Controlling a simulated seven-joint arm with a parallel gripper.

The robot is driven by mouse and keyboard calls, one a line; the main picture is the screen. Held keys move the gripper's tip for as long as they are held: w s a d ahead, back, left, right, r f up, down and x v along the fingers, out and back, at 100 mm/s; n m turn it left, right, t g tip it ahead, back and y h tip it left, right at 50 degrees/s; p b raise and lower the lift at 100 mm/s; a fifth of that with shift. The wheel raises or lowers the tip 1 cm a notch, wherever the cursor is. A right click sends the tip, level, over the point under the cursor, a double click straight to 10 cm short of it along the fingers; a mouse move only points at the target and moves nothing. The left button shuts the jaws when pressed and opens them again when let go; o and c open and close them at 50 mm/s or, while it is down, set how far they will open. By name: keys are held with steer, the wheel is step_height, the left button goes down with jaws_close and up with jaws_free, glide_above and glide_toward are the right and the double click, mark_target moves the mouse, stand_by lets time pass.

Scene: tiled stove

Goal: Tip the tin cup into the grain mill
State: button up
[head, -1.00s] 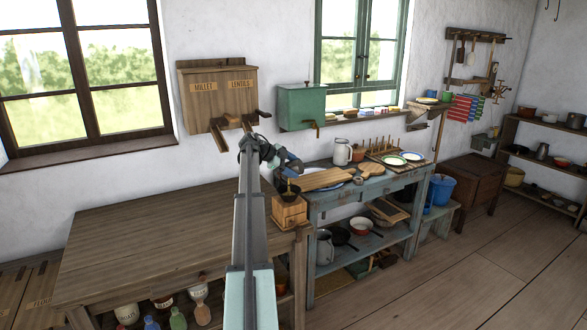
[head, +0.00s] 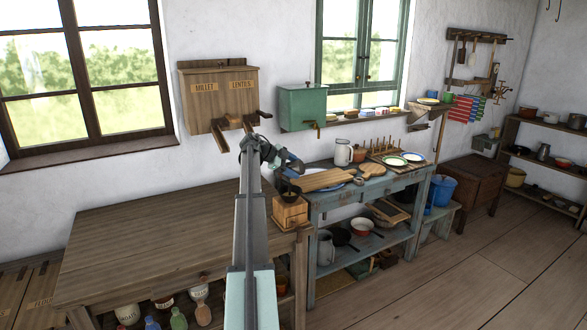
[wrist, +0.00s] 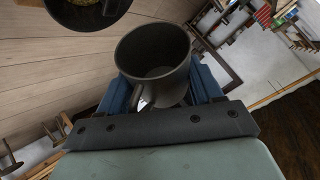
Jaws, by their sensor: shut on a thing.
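The grain mill (head: 290,213) is a small wooden box with a dark bowl-shaped hopper on top, on the right end of the brown bench. In the wrist view part of the dark hopper (wrist: 88,16) shows at top left with yellowish grain in it. My gripper (head: 291,166) is above the mill. Its blue fingers are shut on the dark grey tin cup (wrist: 155,55), which fills the middle of the wrist view. The cup's visible inside looks bare, and its handle points toward the gripper. In the head view the cup is hard to make out against the gripper.
The brown bench top (head: 150,235) is clear left of my arm. A wooden millet and lentils dispenser (head: 220,95) and a green box (head: 302,106) hang on the wall behind. A blue-grey table (head: 385,180) with a cutting board (head: 325,179) and plates stands close right of the mill.

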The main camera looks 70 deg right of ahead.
mark_target(303, 173)
steer(key=shift+s, duration=0.15)
stand_by(0.7)
steer(key=shift+s+a+f+m+t, duration=0.15)
steer(key=shift+s+m+t, duration=0.3)
steer(key=shift+t, duration=0.65)
steer(key=t, duration=0.1)
steer(key=s+f+t, duration=0.1)
steer(key=m+t, duration=0.1)
steer(key=t, duration=0.1)
steer(key=shift+s+f, duration=0.35)
steer(key=shift+s+m+t, duration=0.35)
steer(key=shift+m+t, duration=0.1)
steer(key=shift+t, duration=0.75)
steer(key=m+t, duration=0.1)
steer(key=t, duration=0.2)
steer(key=shift+s, duration=0.15)
steer(key=t, duration=0.1)
steer(key=m+t, duration=0.1)
steer(key=t, duration=0.1)
steer(key=shift+f, duration=0.25)
steer(key=shift+w+f+m+t+h, duration=0.2)
steer(key=shift+m+t, duration=0.05)
steer(key=shift+t, duration=0.5)
steer(key=shift+w+f+m+t+h, duration=0.2)
steer(key=shift+w+m+t, duration=0.1)
steer(key=shift+t, duration=0.4)
steer(key=shift+w+f+m+t+h, duration=0.15)
steer(key=shift+f+m+t+h, duration=0.1)
steer(key=shift+t, duration=0.5)
steer(key=shift+r, duration=0.1)
